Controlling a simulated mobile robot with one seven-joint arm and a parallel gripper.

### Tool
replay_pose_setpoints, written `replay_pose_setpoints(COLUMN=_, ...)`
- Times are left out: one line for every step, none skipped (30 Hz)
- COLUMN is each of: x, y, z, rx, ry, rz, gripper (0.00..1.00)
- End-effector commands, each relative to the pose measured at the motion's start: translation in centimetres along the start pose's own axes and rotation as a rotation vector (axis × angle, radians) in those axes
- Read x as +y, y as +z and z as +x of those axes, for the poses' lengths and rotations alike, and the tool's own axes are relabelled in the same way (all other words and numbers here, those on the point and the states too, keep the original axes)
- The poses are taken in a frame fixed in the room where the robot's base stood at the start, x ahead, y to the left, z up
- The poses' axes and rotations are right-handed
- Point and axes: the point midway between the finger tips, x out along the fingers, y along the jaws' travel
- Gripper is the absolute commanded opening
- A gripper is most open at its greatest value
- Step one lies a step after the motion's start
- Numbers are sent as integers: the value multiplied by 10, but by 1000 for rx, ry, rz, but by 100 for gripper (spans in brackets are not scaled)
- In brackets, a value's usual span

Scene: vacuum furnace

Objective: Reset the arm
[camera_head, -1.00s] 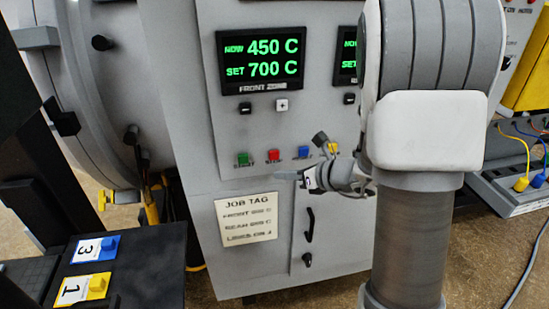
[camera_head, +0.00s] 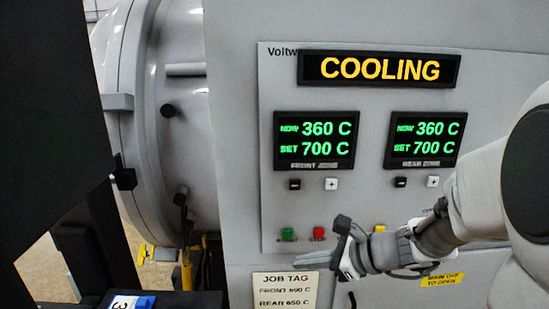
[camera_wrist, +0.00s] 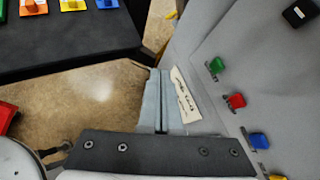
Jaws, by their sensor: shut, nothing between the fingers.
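My gripper (camera_head: 316,259) is in front of the lower part of the furnace's control panel (camera_head: 375,215), with my arm coming in from the right. In the wrist view its two grey fingers (camera_wrist: 159,74) lie side by side, shut with nothing between them. They appear beside the job tag (camera_wrist: 183,95). In the head view the gripper and forearm cover part of the button row and some of the area below it.
An amber sign (camera_head: 379,69) reads COOLING. The front zone display (camera_head: 317,139) and rear zone display (camera_head: 425,139) both read 360 C, set 700 C. The round furnace body (camera_head: 160,120) is at left. A dark shelf with colored tagged pieces (camera_wrist: 70,40) is at upper left.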

Motion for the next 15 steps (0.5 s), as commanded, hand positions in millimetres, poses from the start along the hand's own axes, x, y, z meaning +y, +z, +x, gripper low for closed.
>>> replay_pose_setpoints(x=16, y=12, z=-8, rx=17, ry=40, rz=-138, gripper=0)
replay_pose_setpoints(x=26, y=16, z=-12, rx=31, ry=66, rz=-218, gripper=0)
replay_pose_setpoints(x=39, y=20, z=-18, rx=51, ry=101, rz=-326, gripper=0)
replay_pose_setpoints(x=48, y=23, z=-23, rx=67, ry=126, rz=-408, gripper=0)
replay_pose_setpoints(x=56, y=25, z=-28, rx=84, ry=150, rz=-490, gripper=0)
replay_pose_setpoints(x=67, y=26, z=-35, rx=108, ry=182, rz=-600, gripper=0)
replay_pose_setpoints(x=74, y=26, z=-40, rx=128, ry=205, rz=-681, gripper=0)
replay_pose_setpoints(x=82, y=26, z=-46, rx=149, ry=228, rz=-763, gripper=0)
replay_pose_setpoints(x=90, y=25, z=-54, rx=178, ry=257, rz=-873, gripper=0)
replay_pose_setpoints(x=95, y=24, z=-60, rx=202, ry=279, rz=-955, gripper=0)
replay_pose_setpoints(x=100, y=22, z=-66, rx=226, ry=301, rz=-1037, gripper=0)
replay_pose_setpoints(x=106, y=20, z=-74, rx=261, ry=331, rz=-1145, gripper=0)
replay_pose_setpoints(x=110, y=18, z=-81, rx=289, ry=353, rz=-1225, gripper=0)
replay_pose_setpoints(x=113, y=16, z=-87, rx=319, ry=375, rz=-1305, gripper=0)
replay_pose_setpoints(x=116, y=13, z=-97, rx=361, ry=404, rz=-1410, gripper=0)
